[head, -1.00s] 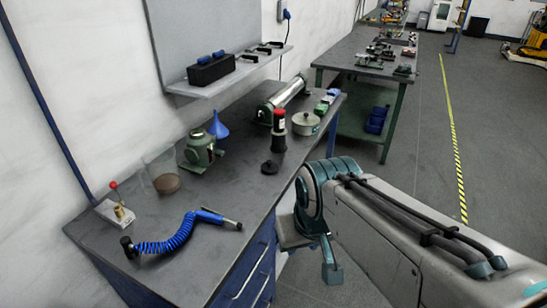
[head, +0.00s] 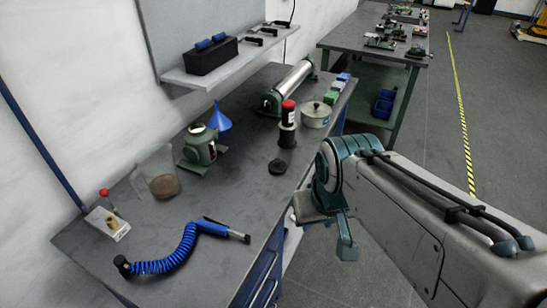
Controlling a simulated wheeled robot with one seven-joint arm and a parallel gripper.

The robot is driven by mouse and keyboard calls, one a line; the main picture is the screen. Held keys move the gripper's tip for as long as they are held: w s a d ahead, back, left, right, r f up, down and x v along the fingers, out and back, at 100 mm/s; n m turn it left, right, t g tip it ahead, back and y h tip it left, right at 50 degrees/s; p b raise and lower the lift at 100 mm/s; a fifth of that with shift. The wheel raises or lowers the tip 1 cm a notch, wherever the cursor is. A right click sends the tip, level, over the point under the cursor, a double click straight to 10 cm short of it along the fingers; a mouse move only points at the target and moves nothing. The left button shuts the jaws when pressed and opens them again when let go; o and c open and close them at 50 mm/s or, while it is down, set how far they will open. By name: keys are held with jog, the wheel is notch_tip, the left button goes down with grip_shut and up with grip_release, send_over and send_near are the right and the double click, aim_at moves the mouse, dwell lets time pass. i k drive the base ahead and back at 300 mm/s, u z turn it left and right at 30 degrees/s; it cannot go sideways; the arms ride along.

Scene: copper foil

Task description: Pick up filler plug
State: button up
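No piece can be named with certainty as the filler plug. A small dark round piece (head: 277,166) lies flat on the workbench (head: 235,196), in front of a black bottle with a red top (head: 287,128). A green bottle jack (head: 200,147) stands further left, and any plug on it is too small to make out. My gripper (head: 330,228) is off the bench's right front edge, apart from all of these. A teal finger hangs down, but the gap between the fingers is hidden, and nothing shows held.
A blue funnel (head: 220,120), a lidded pot (head: 316,114) and a green-ended silver cylinder (head: 290,86) stand toward the back. A blue coiled hose (head: 178,251), a clear beaker (head: 161,176) and a red-knobbed block (head: 109,222) are at left. The middle front of the bench is clear.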

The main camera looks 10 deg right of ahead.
aim_at(278, 166)
jog(key=k, duration=0.5)
jog(key=z, duration=1)
jog(key=i, duration=2.75)
jog(key=u, duration=3.4)
